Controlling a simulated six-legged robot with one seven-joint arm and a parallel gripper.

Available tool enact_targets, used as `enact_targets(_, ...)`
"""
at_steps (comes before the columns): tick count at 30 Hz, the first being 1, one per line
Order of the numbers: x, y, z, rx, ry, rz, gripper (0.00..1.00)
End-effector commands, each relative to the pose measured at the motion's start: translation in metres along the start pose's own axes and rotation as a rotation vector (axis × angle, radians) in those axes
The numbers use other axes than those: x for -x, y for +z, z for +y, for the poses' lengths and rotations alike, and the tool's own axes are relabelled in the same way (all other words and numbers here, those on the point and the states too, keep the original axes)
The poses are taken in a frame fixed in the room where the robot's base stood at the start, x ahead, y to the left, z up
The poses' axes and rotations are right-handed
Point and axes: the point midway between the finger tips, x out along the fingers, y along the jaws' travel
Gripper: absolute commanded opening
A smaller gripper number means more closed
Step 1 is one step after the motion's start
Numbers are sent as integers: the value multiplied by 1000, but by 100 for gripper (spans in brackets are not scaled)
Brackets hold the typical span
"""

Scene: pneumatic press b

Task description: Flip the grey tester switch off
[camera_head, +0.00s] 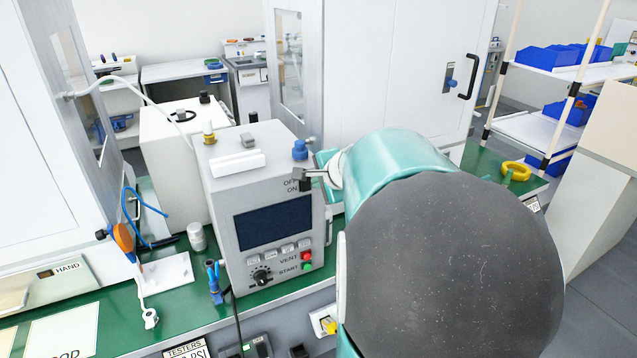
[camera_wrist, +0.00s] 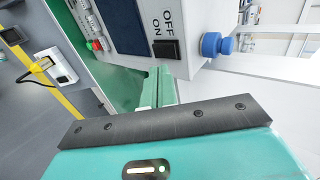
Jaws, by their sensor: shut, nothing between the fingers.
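The grey tester (camera_head: 228,195) is a box with a dark screen, knob and buttons, standing on the green bench. Its black switch (camera_wrist: 166,49) sits beside the printed OFF and ON labels in the wrist view; in the head view the switch (camera_head: 305,184) is at the upper right of the front face. Which way it is tipped I cannot tell. My gripper (camera_wrist: 160,72) has its teal fingers together and empty, with the tips close to the switch; contact is unclear.
A blue round knob (camera_wrist: 215,45) sticks out beside the switch. Red and green buttons (camera_head: 306,260) are lower on the panel. Blue-handled pliers (camera_head: 215,283) stand left of the tester. A tall white cabinet (camera_head: 395,70) rises behind my arm. A yellow ring (camera_head: 516,171) lies on the bench.

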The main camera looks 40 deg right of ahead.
Motion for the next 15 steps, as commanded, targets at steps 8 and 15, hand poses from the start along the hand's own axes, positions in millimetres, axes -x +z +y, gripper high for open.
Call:
enact_targets(8,56,-1,-18,3,-6,4,0)
enact_targets(15,88,-1,-25,2,-3,3,0)
